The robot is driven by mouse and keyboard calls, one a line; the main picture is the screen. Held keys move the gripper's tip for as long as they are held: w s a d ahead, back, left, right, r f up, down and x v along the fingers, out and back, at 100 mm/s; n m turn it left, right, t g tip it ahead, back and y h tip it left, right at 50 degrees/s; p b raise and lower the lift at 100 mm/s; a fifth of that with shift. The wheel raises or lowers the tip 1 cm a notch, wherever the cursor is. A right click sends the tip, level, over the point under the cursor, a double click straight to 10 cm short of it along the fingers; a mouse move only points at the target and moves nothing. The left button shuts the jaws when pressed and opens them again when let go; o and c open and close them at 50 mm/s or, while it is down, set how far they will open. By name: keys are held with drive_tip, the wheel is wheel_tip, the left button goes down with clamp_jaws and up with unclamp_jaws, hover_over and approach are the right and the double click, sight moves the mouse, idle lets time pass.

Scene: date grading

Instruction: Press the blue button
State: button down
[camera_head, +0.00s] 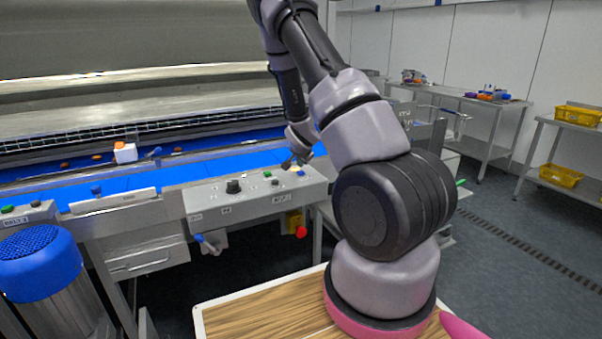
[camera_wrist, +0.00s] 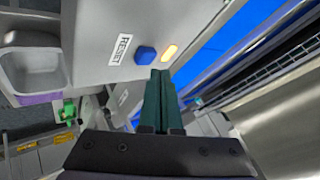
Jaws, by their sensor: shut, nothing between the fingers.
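The blue button (camera_wrist: 145,55) is on the grey control panel (camera_wrist: 100,22), beside a RESET label, in the wrist view. It also shows as a small blue spot at the right end of the panel in the head view (camera_head: 301,173). My gripper (camera_wrist: 160,72) is shut and empty, its dark green fingertips close to the button's lower right edge in the picture. I cannot tell whether they touch it. In the head view my gripper (camera_head: 288,164) is over the right part of the panel, just left of the button.
A lit yellow button (camera_wrist: 169,52) sits right beside the blue one. The panel also carries a black knob (camera_head: 233,186) and a green button (camera_head: 267,173). A red knob (camera_head: 301,232) is below its front. The blue conveyor belt (camera_head: 190,168) runs behind.

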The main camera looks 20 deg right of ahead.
sight(300, 176)
drive_tip(key=shift+f, duration=0.4)
drive_tip(key=shift+f, duration=0.45)
idle(0.6)
drive_tip(key=shift+r, duration=0.9)
drive_tip(key=shift+r, duration=2.5)
